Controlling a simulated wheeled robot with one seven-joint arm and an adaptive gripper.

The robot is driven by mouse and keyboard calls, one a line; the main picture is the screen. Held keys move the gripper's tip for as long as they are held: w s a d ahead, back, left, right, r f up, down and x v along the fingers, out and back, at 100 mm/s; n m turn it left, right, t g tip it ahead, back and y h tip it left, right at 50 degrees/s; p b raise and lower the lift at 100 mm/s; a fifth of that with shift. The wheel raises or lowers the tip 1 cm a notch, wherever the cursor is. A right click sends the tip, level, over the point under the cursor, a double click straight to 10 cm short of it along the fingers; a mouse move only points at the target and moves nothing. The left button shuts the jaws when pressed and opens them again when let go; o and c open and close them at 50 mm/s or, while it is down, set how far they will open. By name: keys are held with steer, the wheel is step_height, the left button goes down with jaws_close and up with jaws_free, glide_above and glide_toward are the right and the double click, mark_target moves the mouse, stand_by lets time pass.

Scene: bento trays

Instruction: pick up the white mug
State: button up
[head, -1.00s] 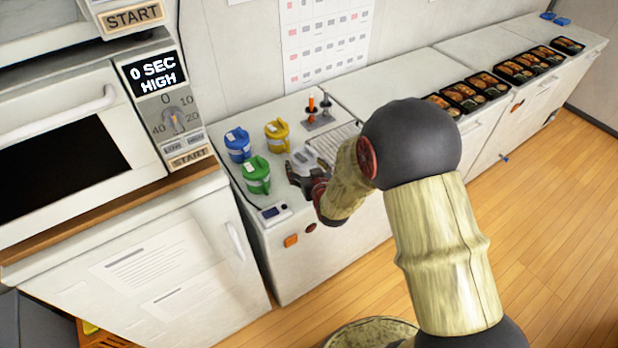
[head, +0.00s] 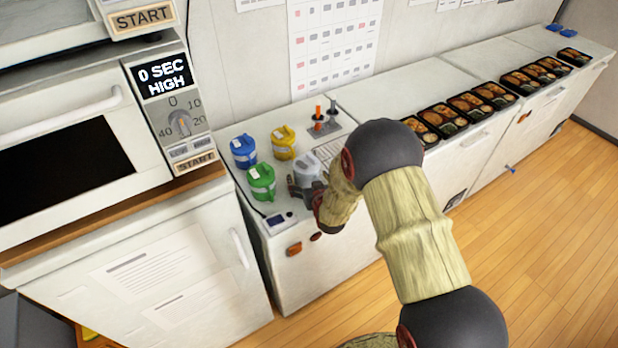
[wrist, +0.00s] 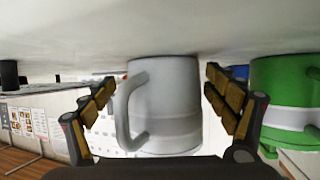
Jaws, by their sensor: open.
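The white mug (head: 308,168) stands on the white counter in the head view, partly hidden by my gripper. In the wrist view the white mug (wrist: 172,105) fills the middle, with its handle on the left. My gripper (wrist: 160,95) is open, with one finger on each side of the mug. A gap shows between the mug and the right finger; the left finger is close to the handle, and I cannot tell if they touch. In the head view my gripper (head: 303,190) is low at the mug's near side.
A green mug (head: 261,182) stands just left of the white one and shows at the right in the wrist view (wrist: 285,90). Blue (head: 243,151) and yellow (head: 284,142) mugs stand behind. A microwave (head: 75,150) is at left. Bento trays (head: 470,105) line the right counters.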

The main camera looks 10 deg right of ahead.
steer(key=c, duration=1.8)
steer(key=shift+r, duration=0.1)
